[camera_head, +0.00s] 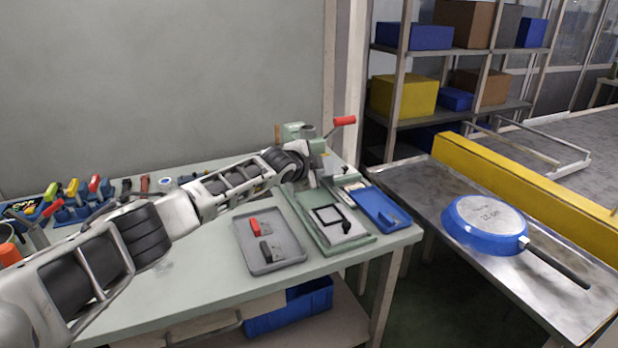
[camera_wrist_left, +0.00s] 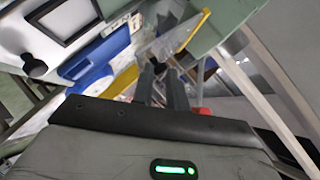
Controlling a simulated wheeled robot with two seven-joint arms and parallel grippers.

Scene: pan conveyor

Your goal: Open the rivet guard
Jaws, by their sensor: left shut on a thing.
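The rivet press (camera_head: 296,131) stands at the back right of the green bench, with a red-knobbed lever (camera_head: 344,120) sticking out to the right. My left arm reaches across the bench to it, and the arm's end hides much of the press in the head view. In the left wrist view a clear guard panel (camera_wrist_left: 168,44) with a yellow edge lies just beyond my left gripper (camera_wrist_left: 160,68). The dark fingers are shut on part of the guard; the exact contact is hard to make out. My right gripper is not in view.
A grey tray (camera_head: 242,251) with a red-handled and a black-handled piece lies on the bench. Beside it are a green board (camera_head: 325,249) with a black frame and a blue tray (camera_head: 392,225). A blue pan (camera_head: 484,226) lies upside down on the metal conveyor (camera_head: 425,184) to the right.

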